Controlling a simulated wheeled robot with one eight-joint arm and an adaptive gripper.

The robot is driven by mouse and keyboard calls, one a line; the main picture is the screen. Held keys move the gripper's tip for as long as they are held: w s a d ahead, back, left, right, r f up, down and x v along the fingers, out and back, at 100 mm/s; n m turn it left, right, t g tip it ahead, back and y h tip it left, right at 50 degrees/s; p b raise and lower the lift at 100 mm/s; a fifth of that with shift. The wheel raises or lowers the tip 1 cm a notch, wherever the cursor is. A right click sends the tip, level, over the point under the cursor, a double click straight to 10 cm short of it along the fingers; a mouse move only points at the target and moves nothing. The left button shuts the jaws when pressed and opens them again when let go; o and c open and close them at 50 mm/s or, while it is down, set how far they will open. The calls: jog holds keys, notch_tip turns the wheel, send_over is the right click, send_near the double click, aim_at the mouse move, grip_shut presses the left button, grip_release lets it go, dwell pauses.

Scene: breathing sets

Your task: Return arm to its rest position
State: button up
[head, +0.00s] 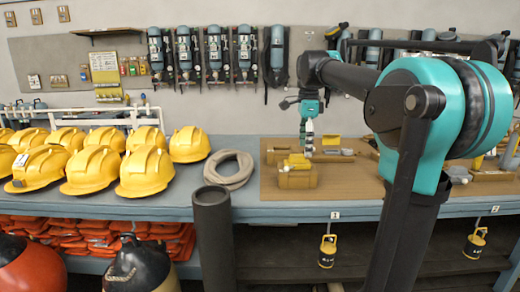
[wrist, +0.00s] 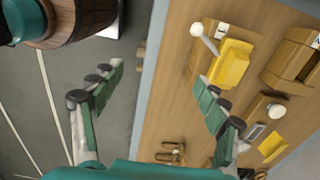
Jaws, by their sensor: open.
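My gripper (head: 308,146) hangs with its fingers down over the brown board (head: 352,190) on the workbench, just behind a tan and yellow box-like set (head: 297,178) in the head view. In the wrist view my gripper (wrist: 158,77) is open, its two green fingers wide apart with nothing between them. A yellow piece with a white knob (wrist: 232,63) lies on the board beyond the right finger. My arm (head: 400,110) stretches across the right of the head view and hides part of the bench.
Several yellow helmets (head: 145,172) and a coiled hose (head: 230,169) are on the bench (head: 265,212) left of the board. A dark upright cylinder (head: 212,235) stands in front. Breathing sets (head: 215,55) hang on the wall.

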jog(key=s+d+f+n+t, duration=0.1)
jog(key=s+f+n, duration=0.5)
jog(key=f, duration=0.5)
jog(key=s+d+f+n+t, duration=0.1)
jog(key=s+f+n, duration=0.5)
jog(key=s+f, duration=0.3)
jog(key=s+d+f+n+t, duration=0.2)
jog(key=s+f+n, duration=0.4)
jog(key=f, duration=0.8)
jog(key=shift+s, duration=0.9)
jog(key=shift+r, duration=0.1)
